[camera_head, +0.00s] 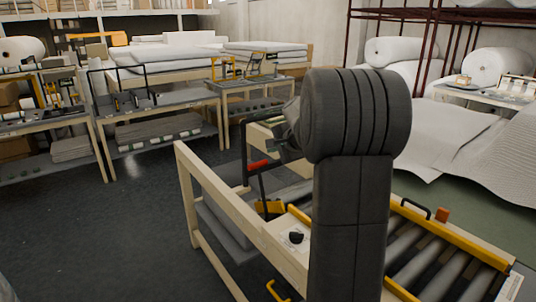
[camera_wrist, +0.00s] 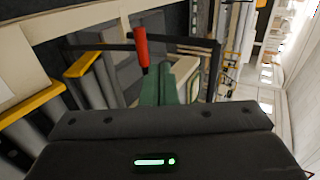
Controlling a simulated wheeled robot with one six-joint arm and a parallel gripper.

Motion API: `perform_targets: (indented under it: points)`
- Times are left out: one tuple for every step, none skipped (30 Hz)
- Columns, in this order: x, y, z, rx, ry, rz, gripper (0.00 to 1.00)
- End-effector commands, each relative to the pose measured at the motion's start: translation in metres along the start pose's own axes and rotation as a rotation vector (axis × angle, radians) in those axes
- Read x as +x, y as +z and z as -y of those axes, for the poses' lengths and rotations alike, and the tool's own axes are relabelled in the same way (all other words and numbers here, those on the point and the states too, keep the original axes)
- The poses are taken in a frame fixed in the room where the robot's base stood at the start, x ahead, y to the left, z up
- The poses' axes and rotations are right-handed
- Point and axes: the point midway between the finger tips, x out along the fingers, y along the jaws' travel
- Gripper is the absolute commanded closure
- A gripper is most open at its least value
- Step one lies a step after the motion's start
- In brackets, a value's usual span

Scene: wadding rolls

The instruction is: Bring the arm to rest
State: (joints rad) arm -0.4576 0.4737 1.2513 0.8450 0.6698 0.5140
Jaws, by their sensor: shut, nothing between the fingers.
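My dark arm stands upright in the middle of the head view, folded over at its thick rounded elbow. My gripper (camera_wrist: 160,80) shows in the wrist view as narrow green fingers that are shut and empty. In the head view my wrist shows only in part at the left of the elbow, and I cannot make out the fingers there. The fingers point toward a wooden-framed bench (camera_head: 222,203) with rollers, apart from anything I can see.
A red handle (camera_head: 257,164) on a dark frame stands close by; it also shows in the wrist view (camera_wrist: 141,47). Yellow-edged rollers (camera_head: 440,268) lie to the right. Tables with white sheets (camera_head: 170,57) stand behind, and white rolls (camera_head: 497,67) back right. Dark floor (camera_head: 110,225) is clear at left.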

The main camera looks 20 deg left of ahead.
Motion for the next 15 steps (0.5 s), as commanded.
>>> perform_targets:
  points:
    - [-0.002, 0.0, 0.0001, 0.0, 0.0, 0.0, 1.0]
    - [-0.0026, 0.0, 0.0004, 0.0, 0.0, 0.0, 1.0]
    - [-0.0032, 0.0, 0.0006, 0.0, 0.0, 0.0, 1.0]
    - [-0.0034, 0.0, 0.0007, 0.0, 0.0, 0.0, 1.0]
    - [-0.0035, 0.0, 0.0007, 0.0, 0.0, 0.0, 1.0]
    - [-0.0035, 0.0, 0.0007, 0.0, 0.0, 0.0, 1.0]
    - [-0.0034, 0.0, 0.0007, 0.0, 0.0, 0.0, 1.0]
    - [-0.0034, 0.0, 0.0007, 0.0, 0.0, 0.0, 1.0]
    - [-0.0034, 0.0, 0.0007, 0.0, 0.0, 0.0, 1.0]
    - [-0.0034, 0.0, 0.0007, 0.0, 0.0, 0.0, 1.0]
    - [-0.0033, 0.0, 0.0007, 0.0, 0.0, 0.0, 1.0]
    - [-0.003, 0.0, 0.0006, 0.0, 0.0, 0.0, 1.0]
    - [-0.0023, 0.0, 0.0005, 0.0, 0.0, 0.0, 1.0]
    - [-0.0013, 0.0, 0.0003, 0.0, 0.001, 0.0, 1.0]
    - [0.0007, 0.0, 0.0, 0.001, 0.001, 0.001, 1.0]
